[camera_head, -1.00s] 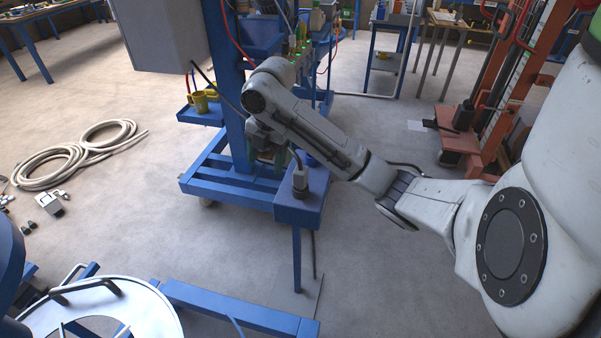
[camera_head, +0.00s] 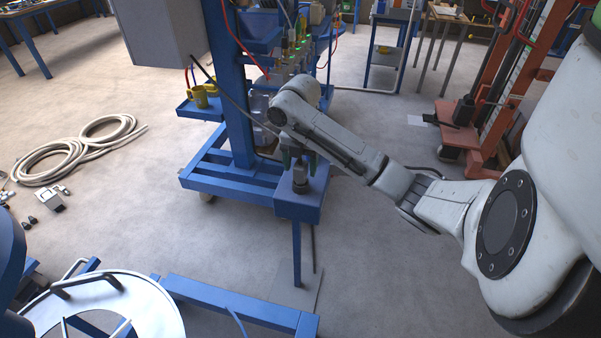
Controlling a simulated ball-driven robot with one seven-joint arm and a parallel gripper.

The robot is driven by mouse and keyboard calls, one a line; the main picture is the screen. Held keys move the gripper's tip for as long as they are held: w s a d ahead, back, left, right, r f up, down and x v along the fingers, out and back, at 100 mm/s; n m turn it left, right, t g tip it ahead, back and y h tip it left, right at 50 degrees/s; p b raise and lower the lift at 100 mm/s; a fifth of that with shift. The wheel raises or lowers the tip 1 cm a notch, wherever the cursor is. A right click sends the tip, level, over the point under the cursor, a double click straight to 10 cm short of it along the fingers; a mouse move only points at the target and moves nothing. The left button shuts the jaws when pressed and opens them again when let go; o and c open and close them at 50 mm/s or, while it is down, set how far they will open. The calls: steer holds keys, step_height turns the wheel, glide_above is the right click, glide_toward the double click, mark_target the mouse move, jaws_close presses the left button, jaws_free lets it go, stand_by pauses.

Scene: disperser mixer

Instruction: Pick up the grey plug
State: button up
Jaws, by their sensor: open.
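The grey plug (camera_head: 300,180) stands upright on the small blue box (camera_head: 286,207) at the front of the blue machine frame. My gripper (camera_head: 299,164) points down from the end of my arm, right at the top of the plug. Its dark green fingers show on either side of the plug's upper part, and it is open. I cannot tell whether the fingers touch the plug. The plug's top is partly hidden by the gripper.
The blue column (camera_head: 233,110) rises just left of my arm. Yellow cups (camera_head: 200,97) stand on a small blue shelf. A coiled hose (camera_head: 75,150) lies on the floor at left. A round metal lid (camera_head: 140,302) is at the lower left. Floor to the right of the box is clear.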

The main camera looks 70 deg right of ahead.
steer(key=shift+f, duration=1.35)
steer(key=shift+c, duration=0.3)
steer(key=c, duration=1.1)
steer(key=shift+r, duration=0.1)
